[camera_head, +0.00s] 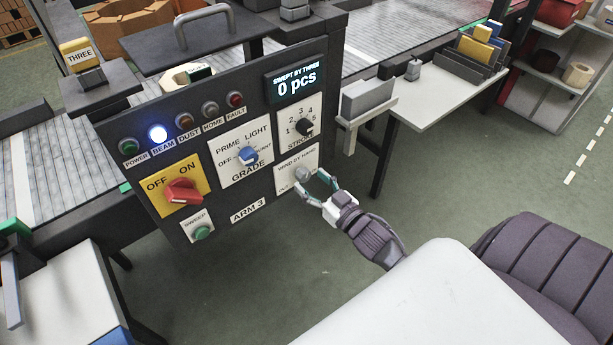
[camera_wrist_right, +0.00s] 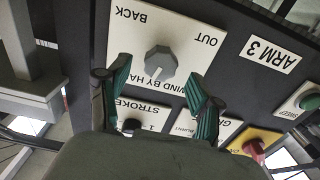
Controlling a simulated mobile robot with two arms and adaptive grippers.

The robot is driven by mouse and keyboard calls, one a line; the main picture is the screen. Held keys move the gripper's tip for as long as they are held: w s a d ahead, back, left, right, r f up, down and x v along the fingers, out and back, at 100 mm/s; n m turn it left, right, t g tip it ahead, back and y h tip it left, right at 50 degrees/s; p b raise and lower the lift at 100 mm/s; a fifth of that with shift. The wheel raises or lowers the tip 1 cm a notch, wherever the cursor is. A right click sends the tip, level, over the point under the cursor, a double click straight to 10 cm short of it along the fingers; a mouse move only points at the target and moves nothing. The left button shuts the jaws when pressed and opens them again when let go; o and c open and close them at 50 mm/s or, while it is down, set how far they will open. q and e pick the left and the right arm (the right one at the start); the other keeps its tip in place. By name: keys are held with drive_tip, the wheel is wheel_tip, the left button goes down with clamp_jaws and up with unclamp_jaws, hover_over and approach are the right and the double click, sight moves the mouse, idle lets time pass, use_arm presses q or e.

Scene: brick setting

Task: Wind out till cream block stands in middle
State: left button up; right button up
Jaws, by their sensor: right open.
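The wind-by-hand knob (camera_head: 302,173) is a grey faceted knob on a white plate at the panel's lower right. In the right wrist view the knob (camera_wrist_right: 161,63) shows between the words BACK and OUT, with its white mark toward the gripper's palm. My right gripper (camera_head: 314,187) is open in front of it; in the wrist view its green-lined fingers (camera_wrist_right: 158,72) lie on either side of the knob, with gaps. A cream hexagonal piece (camera_head: 175,78) shows behind the panel's top edge, partly hidden; I cannot tell whether it is the cream block. My left gripper is not in view.
The dark panel (camera_head: 150,200) also carries a red OFF/ON switch (camera_head: 183,191), a blue grade knob (camera_head: 248,155), a black stroke knob (camera_head: 305,126) and a green sweep button (camera_head: 202,232). A grey block (camera_head: 368,97) sits on a ledge beside the panel.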

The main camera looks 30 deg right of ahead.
drive_tip(key=shift+w+a, duration=0.1)
drive_tip(key=shift+w, duration=1.15)
